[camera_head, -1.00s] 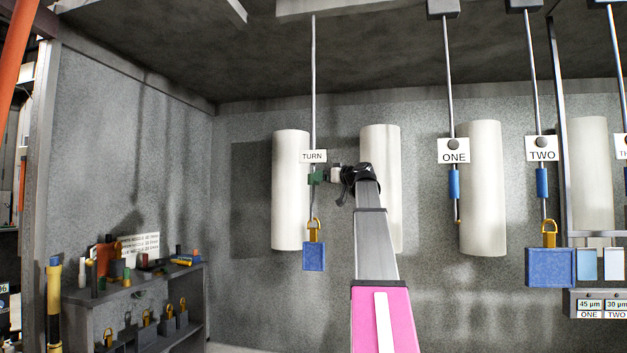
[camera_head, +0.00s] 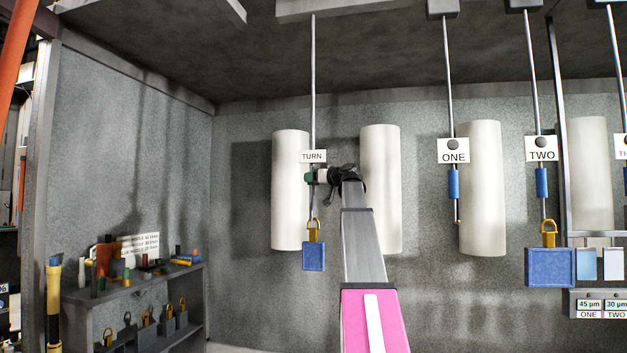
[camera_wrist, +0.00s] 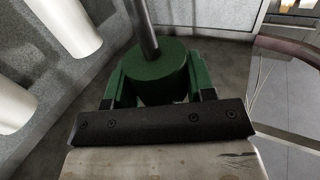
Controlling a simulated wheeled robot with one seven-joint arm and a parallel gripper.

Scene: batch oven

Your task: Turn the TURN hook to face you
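The TURN sign (camera_head: 312,156) is on a thin rod that hangs from the ceiling. Below it, a yellow hook (camera_head: 313,230) carries a blue block (camera_head: 313,257), whose broad face is toward the head camera. My gripper (camera_head: 310,178) is at the rod just below the sign, coming from the right. In the wrist view, a green cylindrical grip (camera_wrist: 156,75) on the rod (camera_wrist: 142,25) sits between my gripper's two green fingers (camera_wrist: 157,88). The fingers are close along both its sides; whether they press on it is unclear. The hook is outside the wrist view.
White cylinders (camera_head: 291,190) stand behind the rod, one on each side. Rods with a ONE sign (camera_head: 453,151) and a TWO sign (camera_head: 542,149) hang to the right. A shelf (camera_head: 130,290) with small coloured parts is at lower left. Open space lies below the blue block.

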